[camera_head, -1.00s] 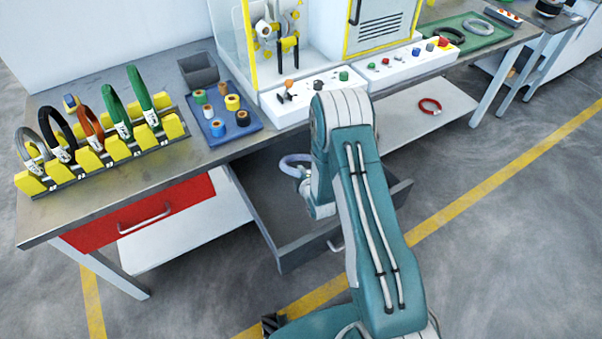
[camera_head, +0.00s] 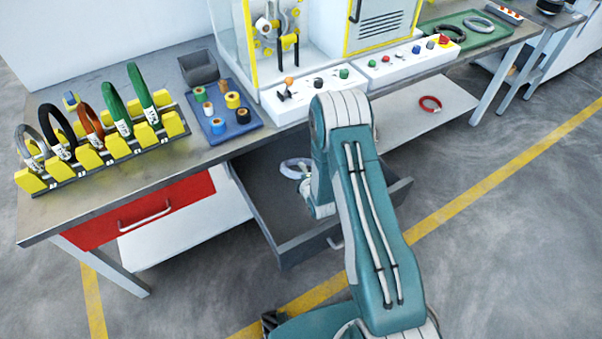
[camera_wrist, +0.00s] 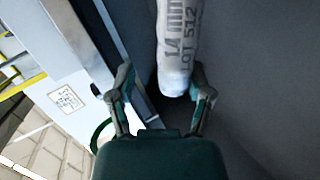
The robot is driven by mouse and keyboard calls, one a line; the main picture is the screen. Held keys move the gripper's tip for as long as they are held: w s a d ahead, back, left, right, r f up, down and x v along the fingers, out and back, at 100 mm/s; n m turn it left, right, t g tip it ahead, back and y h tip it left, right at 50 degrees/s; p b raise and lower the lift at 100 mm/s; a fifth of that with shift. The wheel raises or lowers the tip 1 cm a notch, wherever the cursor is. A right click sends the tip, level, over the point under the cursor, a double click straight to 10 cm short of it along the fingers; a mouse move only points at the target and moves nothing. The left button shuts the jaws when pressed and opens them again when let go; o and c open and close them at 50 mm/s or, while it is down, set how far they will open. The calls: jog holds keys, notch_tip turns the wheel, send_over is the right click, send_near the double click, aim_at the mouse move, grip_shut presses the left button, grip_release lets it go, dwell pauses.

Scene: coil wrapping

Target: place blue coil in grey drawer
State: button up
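A pale blue coil (camera_head: 294,168) lies inside the open grey drawer (camera_head: 292,252), towards its back and just left of my arm. Its right part is hidden by my wrist in the head view. In the wrist view, a white label (camera_wrist: 178,45) on the coil reads "1.4 mm" and "LOT 512". My gripper (camera_wrist: 164,78) is open over the drawer, its fingers spread. The label's lower end lies close to the right finger; I cannot tell whether they touch.
A rack (camera_head: 105,155) with several coils stands on the bench at left. A blue tray (camera_head: 217,133) of spools sits beside it. A red drawer (camera_head: 140,208) is shut. A red coil (camera_head: 430,103) lies on the lower shelf. Floor in front is clear.

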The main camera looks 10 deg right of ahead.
jog(key=shift+r, duration=0.1)
jog(key=shift+r, duration=0.35)
jog(key=v, duration=1.2)
notch_tip(320, 180, up, 23)
jog(key=s+d+m+g+h, duration=0.15)
jog(key=m+g, duration=0.25)
jog(key=m, duration=0.5)
jog(key=s+r+m+g, duration=0.1)
jog(key=s+r+m, duration=0.3)
jog(key=s, duration=0.6)
jog(key=s+a+r+m+g, duration=0.1)
jog(key=s+r+m, duration=0.3)
jog(key=s+r, duration=0.4)
jog(key=s+g, duration=0.1)
jog(key=s, duration=0.2)
jog(key=shift+s+a+g, duration=0.3)
jog(key=shift+r, duration=0.1)
